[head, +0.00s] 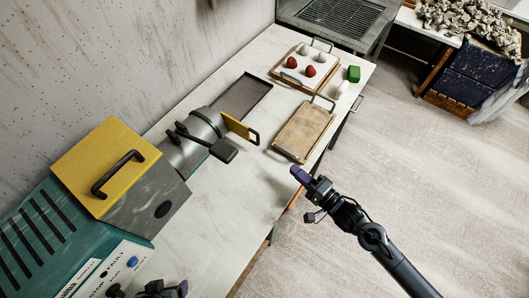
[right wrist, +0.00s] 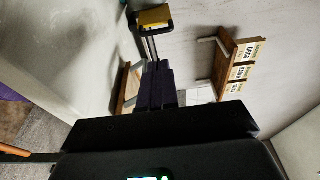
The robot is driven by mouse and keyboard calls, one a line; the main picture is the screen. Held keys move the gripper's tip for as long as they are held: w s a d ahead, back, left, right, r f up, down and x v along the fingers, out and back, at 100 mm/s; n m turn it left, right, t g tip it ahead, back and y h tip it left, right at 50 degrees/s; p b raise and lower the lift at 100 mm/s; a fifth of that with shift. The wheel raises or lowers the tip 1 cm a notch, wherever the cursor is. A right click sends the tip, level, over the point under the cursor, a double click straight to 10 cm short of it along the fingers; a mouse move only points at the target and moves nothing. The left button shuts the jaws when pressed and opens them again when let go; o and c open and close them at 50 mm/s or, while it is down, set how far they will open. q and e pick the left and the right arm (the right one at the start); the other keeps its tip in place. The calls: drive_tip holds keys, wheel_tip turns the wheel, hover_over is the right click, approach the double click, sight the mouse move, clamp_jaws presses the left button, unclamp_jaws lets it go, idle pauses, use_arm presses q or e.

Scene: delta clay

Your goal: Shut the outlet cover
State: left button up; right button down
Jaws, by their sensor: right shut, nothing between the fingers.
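The outlet cover (head: 238,127) is a small yellow plate with a black handle. It stands out to the right from the mouth of the grey cylindrical outlet (head: 207,124), swung open. It also shows at the top of the right wrist view (right wrist: 154,17), beyond my fingertips. My right gripper (head: 298,173) is shut and empty, over the counter's front edge, apart from the cover and to its lower right. Its purple fingers (right wrist: 155,84) are together in the wrist view. Part of my left gripper (head: 163,289) shows at the bottom edge; its fingers are cut off.
The teal machine (head: 40,235) has a yellow lid (head: 105,165) and a black lever knob (head: 223,150) near the outlet. A dark tray (head: 243,95), a wooden board (head: 304,130) and a tray with red and white balls (head: 306,67) lie on the counter (head: 225,210).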

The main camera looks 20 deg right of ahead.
use_arm(q)
wheel_tip(320, 180, down, 2)
drive_tip(key=shift+f+b, duration=0.25)
drive_tip(key=shift+b, duration=0.8)
use_arm(e)
drive_tip(key=x, duration=1.4)
drive_tip(key=shift+w+f, duration=0.1)
drive_tip(key=shift+f, duration=0.05)
